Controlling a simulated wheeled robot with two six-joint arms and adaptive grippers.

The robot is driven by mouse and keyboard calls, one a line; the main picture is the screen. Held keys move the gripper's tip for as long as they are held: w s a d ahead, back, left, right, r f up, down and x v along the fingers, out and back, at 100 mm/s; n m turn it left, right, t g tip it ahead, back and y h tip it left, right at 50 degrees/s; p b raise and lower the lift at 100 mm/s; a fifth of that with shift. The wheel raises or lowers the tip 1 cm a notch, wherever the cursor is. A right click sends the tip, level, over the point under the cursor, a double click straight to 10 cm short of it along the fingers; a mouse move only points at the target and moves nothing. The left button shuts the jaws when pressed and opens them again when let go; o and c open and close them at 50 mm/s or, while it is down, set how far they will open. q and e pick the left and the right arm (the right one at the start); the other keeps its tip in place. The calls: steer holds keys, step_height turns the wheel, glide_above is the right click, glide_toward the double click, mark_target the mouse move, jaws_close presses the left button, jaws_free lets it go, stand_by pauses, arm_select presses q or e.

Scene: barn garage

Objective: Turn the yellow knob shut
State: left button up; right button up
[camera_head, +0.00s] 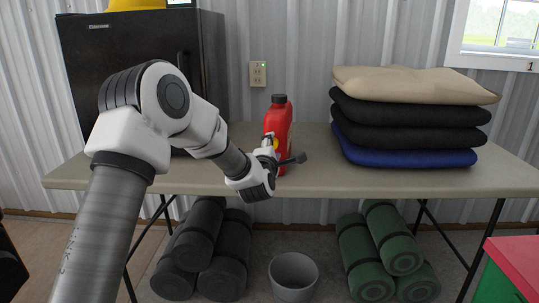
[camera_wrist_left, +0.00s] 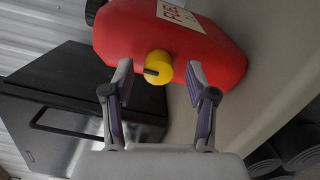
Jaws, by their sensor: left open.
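A red fuel can (camera_head: 283,119) with a black cap stands upright on the folding table, near its middle. In the left wrist view the can (camera_wrist_left: 205,45) fills the top. The yellow knob (camera_wrist_left: 159,67) sticks out of its side, with a dark slot or mark on its face. In the head view only a bit of yellow (camera_head: 276,144) shows behind my gripper. My left gripper (camera_head: 282,153) is in front of the can; its open fingers (camera_wrist_left: 159,88) lie on both sides of the knob, apart from it. My right gripper is not in view.
The folding table (camera_head: 390,181) is clear around the can. A stack of folded cloths or cushions (camera_head: 408,115) lies to the right, a black fridge (camera_head: 205,60) stands at the left. Below are rolled mats (camera_head: 380,252) and a grey bin (camera_head: 293,274).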

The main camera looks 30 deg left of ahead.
arm_select(q)
steer(key=v, duration=1.1)
steer(key=shift+s, duration=0.1)
